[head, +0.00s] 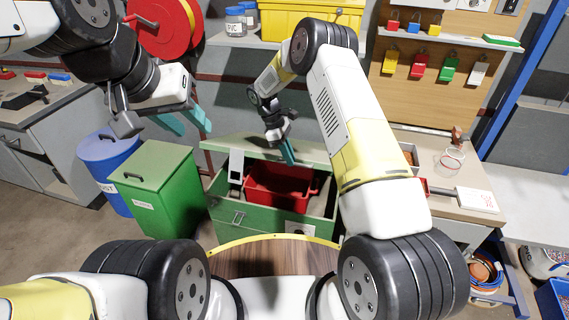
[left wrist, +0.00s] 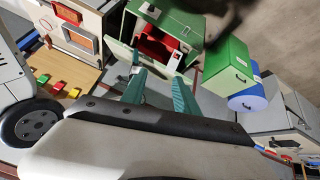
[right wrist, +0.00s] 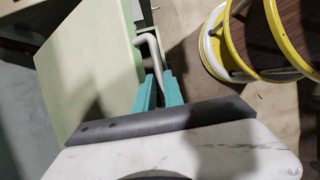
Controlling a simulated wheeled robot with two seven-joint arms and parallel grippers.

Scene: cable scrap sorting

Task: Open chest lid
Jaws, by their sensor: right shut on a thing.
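The green chest (head: 225,222) stands ahead with its lid (head: 255,148) raised, so a red tray (head: 275,190) shows inside. The chest also shows in the left wrist view (left wrist: 181,22). My right gripper (head: 289,153) is at the lid. In the right wrist view its teal fingers (right wrist: 160,90) are shut on the grey bent lid handle (right wrist: 150,48), beside the pale green lid panel (right wrist: 90,70). My left gripper (head: 187,120) is open and empty in the air, left of the chest and above the green bin. Its spread fingers show in the left wrist view (left wrist: 160,90).
A green lidded bin (head: 155,190) and a blue drum (head: 100,165) stand left of the chest. A workbench (head: 445,165) is at the right, under a board with coloured padlocks (head: 420,66). A shelf with a yellow crate (head: 300,18) is behind. A round wood-topped surface (head: 270,258) is close in front.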

